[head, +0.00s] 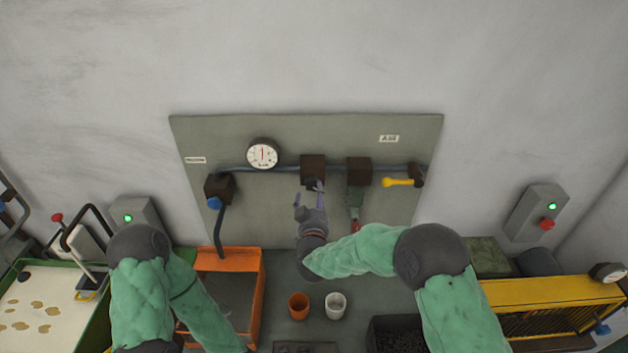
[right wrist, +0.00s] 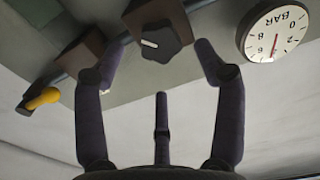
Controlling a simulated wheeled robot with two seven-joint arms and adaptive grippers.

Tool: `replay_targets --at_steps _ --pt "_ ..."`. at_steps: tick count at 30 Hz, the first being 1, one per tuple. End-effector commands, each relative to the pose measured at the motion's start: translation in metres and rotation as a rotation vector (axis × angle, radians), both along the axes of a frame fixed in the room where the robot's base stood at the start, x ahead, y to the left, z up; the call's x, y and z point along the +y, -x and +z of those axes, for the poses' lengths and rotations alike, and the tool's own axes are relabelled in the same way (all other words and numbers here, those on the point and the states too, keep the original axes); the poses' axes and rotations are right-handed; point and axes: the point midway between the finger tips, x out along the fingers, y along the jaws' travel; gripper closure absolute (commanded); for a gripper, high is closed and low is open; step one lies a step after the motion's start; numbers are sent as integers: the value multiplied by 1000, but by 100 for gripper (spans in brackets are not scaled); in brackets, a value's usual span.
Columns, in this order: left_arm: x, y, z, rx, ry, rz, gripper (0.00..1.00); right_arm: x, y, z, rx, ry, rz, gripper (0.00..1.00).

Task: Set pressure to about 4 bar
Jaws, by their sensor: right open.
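The round pressure gauge (head: 262,153) sits on the grey wall panel. It also shows turned over in the right wrist view (right wrist: 273,31), with its red needle between the 2 and the 6, roughly at the top of the dial. A dark regulator block (head: 312,168) is on the pipe right of the gauge. Its dark knob with a white mark (right wrist: 160,42) faces my right gripper (right wrist: 155,53). The gripper is open, with fingertips on either side of the knob; no contact is clear. My left arm is low on the left, its gripper out of view.
A yellow handle (head: 397,182) and a blue knob (head: 214,203) are on the same pipe. A green unit with a red tip (head: 355,200) hangs close right of my right gripper. Orange (head: 298,306) and white (head: 335,305) cups stand below.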

Motion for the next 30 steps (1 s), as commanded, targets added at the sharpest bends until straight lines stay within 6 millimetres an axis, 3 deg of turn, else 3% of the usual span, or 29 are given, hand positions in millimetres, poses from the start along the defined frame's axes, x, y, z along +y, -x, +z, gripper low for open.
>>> replay_targets --at_steps 6,12,26,30 --pt "0 0 10 -1 0 0 100 0 -37 1 0 0 -1 29" --pt "0 0 15 -1 0 0 100 0 -59 1 0 1 0 29" --pt "0 0 16 -1 0 0 100 0 -68 1 -1 1 1 29" --pt "0 0 16 -1 0 0 100 0 -68 1 -1 1 1 69"
